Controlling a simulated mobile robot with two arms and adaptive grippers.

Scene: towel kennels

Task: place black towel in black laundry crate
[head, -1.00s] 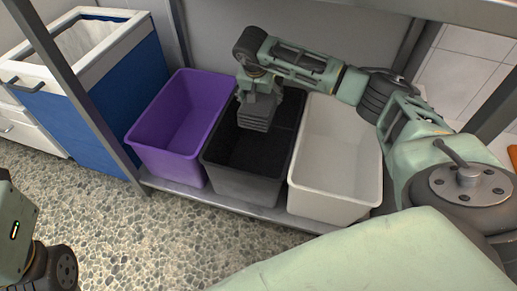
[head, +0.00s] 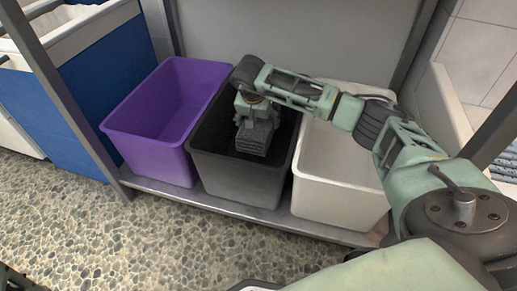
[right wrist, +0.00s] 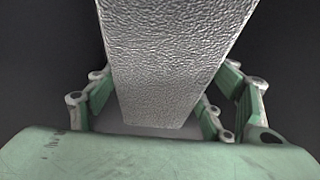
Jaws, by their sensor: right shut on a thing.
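The black laundry crate (head: 235,177) stands in the middle of a row of three on a low shelf. My right gripper (head: 252,118) is over its opening, pointing down. It is shut on the folded black towel (head: 254,138), which looks dark grey with layered folds. The towel hangs at the crate's mouth; I cannot tell if it touches the bottom. In the right wrist view the towel (right wrist: 175,60) is a textured grey slab between the green fingers (right wrist: 160,110). My left gripper is not in view.
A purple crate (head: 150,150) stands at left and a white crate (head: 335,205) at right, both close beside the black one. Shelf posts (head: 65,95) rise at the sides. A blue cabinet (head: 95,65) is at far left. The pebbled floor (head: 130,235) in front is clear.

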